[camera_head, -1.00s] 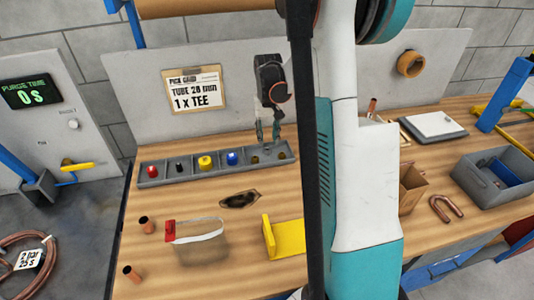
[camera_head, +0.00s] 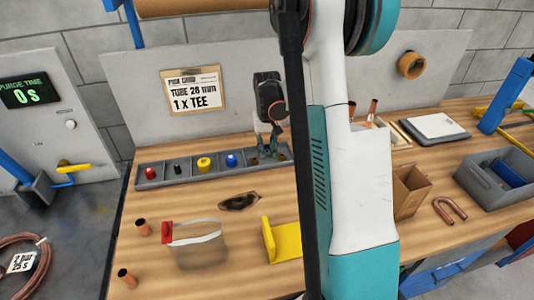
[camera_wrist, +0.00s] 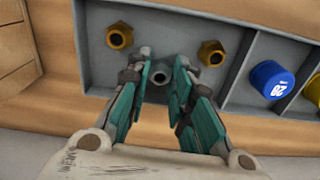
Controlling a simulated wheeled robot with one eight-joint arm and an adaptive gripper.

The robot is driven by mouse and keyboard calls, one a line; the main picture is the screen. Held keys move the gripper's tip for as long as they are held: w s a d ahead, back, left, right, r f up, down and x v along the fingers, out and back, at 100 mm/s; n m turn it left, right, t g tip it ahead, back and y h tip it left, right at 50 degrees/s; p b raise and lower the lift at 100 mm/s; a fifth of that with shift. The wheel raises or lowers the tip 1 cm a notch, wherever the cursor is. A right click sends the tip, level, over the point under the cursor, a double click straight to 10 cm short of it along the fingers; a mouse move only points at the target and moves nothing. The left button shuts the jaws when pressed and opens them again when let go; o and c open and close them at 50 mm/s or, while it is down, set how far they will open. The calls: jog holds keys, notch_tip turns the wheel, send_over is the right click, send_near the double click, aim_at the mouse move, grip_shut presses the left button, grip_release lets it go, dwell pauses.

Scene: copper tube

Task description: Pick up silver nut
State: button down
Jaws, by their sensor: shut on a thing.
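My gripper (camera_head: 268,148) reaches down into the right end of the grey compartment tray (camera_head: 150,184) in the head view. In the wrist view its teal-padded fingers (camera_wrist: 161,64) are shut on the silver nut (camera_wrist: 158,77), a small grey ring showing between them low in the tray compartment. Two brass nuts lie in the same compartment, one to the left (camera_wrist: 120,36) and one to the right (camera_wrist: 211,53), apart from the fingers. In the head view my arm and fingers hide the silver nut.
A blue cap (camera_wrist: 271,80) sits in the neighbouring compartment. Yellow (camera_head: 204,164), black and red parts sit further left in the tray. A clear bag with a red clip (camera_head: 195,245), a yellow bracket (camera_head: 280,240) and copper tube pieces stand in front. A cardboard box (camera_head: 410,190) is right.

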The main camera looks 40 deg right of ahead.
aim_at(267, 151)
jog(key=shift+r, duration=0.1)
notch_tip(267, 151, up, 10)
jog(key=p, duration=0.3)
